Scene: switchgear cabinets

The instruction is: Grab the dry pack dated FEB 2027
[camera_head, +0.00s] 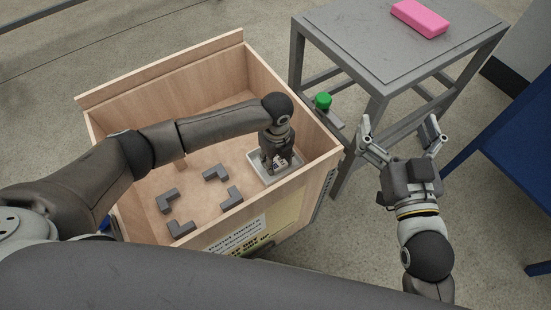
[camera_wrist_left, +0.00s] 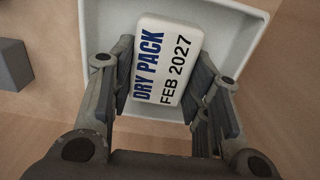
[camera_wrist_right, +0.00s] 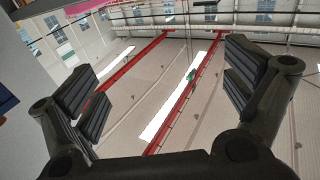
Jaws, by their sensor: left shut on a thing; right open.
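The white dry pack (camera_wrist_left: 164,62) carries the printed words DRY PACK and FEB 2027 in the left wrist view. My left gripper (camera_wrist_left: 168,85) is shut on it, with a finger on each side. The pack is over or in a white tray (camera_wrist_left: 235,50); I cannot tell if it is lifted. In the head view my left gripper (camera_head: 277,160) reaches down into the wooden crate (camera_head: 240,75) at the tray (camera_head: 288,172), and it mostly hides the pack. My right gripper (camera_head: 402,140) is open and empty, outside the crate to the right.
Several dark grey L-shaped blocks (camera_head: 168,200) lie on the crate floor. A grey table (camera_head: 400,50) with a pink block (camera_head: 420,18) stands behind at the right. A green button (camera_head: 323,101) is beside the crate. A blue table (camera_head: 520,150) is at the far right.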

